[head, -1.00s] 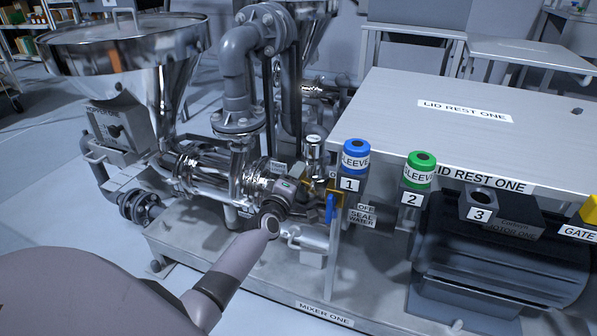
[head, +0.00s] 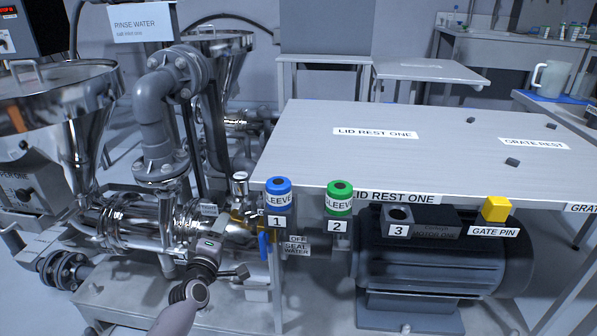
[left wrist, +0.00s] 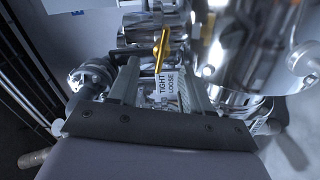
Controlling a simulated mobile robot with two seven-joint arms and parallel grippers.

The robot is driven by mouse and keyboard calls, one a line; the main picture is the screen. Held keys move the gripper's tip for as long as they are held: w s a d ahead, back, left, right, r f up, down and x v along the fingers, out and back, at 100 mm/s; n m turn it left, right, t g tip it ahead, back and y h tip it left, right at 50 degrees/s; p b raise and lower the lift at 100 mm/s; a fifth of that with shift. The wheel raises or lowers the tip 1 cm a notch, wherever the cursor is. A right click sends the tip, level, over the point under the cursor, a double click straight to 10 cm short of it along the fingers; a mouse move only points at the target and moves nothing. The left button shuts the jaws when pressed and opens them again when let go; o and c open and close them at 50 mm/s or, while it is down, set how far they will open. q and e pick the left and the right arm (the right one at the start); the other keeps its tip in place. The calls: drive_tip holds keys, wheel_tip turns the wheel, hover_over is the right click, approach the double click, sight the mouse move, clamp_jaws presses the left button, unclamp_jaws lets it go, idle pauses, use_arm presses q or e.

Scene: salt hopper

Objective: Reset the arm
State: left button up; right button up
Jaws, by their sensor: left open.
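My left gripper (head: 222,234) is by the pump pipework of the mixer, left of the blue-handled seal water valve (head: 263,245). In the left wrist view its two fingers (left wrist: 160,68) are apart, with a brass-coloured handle (left wrist: 162,48) and a TIGHT/LOOSE label (left wrist: 167,88) showing between and beyond them. I see nothing held, and cannot tell whether a finger touches the handle. My left forearm comes up from the bottom of the head view. My right gripper is not in view.
A steel hopper (head: 60,95) and grey pipe (head: 155,110) stand close on the left. To the right are the blue sleeve (head: 278,194), green sleeve (head: 339,197), yellow gate pin (head: 496,208) and motor (head: 430,265). The lid rest table (head: 400,160) has a largely bare top.

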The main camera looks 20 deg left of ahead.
use_arm(q)
drive_tip(key=s+d+f+m+g+h, duration=0.2)
drive_tip(key=s+d+m+g+h, duration=0.55)
drive_tip(key=s+d+m, duration=1.5)
drive_tip(key=s+a+r+n+p, duration=0.1)
drive_tip(key=s+r+p, duration=0.1)
drive_tip(key=r+p, duration=0.5)
drive_tip(key=s+a+r+n+p, duration=0.1)
drive_tip(key=r+p, duration=0.6)
drive_tip(key=p, duration=1.1)
drive_tip(key=shift+s+a+r+y+p, duration=0.15)
drive_tip(key=shift+s+a+y+p, duration=0.25)
drive_tip(key=shift+s+a, duration=0.35)
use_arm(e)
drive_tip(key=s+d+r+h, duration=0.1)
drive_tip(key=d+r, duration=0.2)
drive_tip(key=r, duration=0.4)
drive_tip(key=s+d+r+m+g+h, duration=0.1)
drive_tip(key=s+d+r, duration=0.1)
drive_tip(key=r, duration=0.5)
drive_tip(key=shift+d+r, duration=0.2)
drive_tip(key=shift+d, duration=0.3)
